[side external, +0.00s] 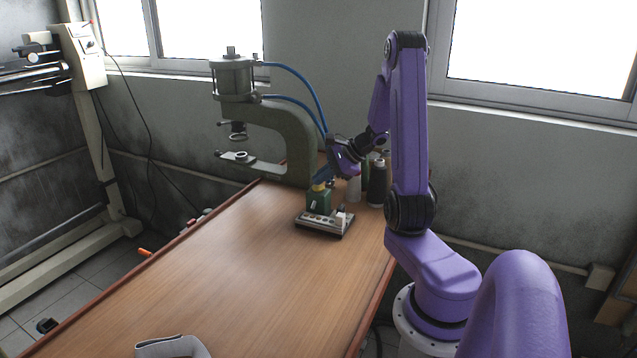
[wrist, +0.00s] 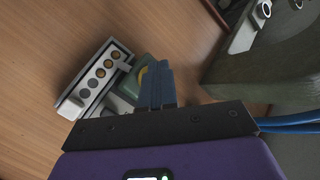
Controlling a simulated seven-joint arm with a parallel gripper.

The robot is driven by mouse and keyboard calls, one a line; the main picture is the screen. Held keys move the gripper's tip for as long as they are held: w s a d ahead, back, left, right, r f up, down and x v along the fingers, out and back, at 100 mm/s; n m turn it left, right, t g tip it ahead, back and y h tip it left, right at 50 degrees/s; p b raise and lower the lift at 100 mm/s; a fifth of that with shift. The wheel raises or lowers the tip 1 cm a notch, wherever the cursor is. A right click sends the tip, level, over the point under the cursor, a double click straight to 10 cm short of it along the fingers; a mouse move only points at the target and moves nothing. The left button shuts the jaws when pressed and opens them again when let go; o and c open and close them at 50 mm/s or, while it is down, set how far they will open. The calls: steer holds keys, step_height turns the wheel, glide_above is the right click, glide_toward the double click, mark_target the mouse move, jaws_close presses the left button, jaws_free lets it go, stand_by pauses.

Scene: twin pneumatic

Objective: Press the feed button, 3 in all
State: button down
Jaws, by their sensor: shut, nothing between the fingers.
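A panel with a row of round lamps (wrist: 98,75) lies beside the box; some lamps look amber, others grey. It also shows in the side view (side external: 322,228).
A green pneumatic press (side external: 290,130) with two blue hoses (side external: 300,80) stands behind at the table's far end. Bottles (side external: 377,185) stand to the right of the box. The wooden table (side external: 220,270) is clear in front; a grey-white object (side external: 172,347) lies at its near edge.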

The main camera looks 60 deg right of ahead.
mark_target(321, 187)
steer(key=shift+r, duration=1.3)
step_height(321, 187, up, 5)
stand_by(0.4)
steer(key=shift+a, duration=0.1)
stand_by(0.4)
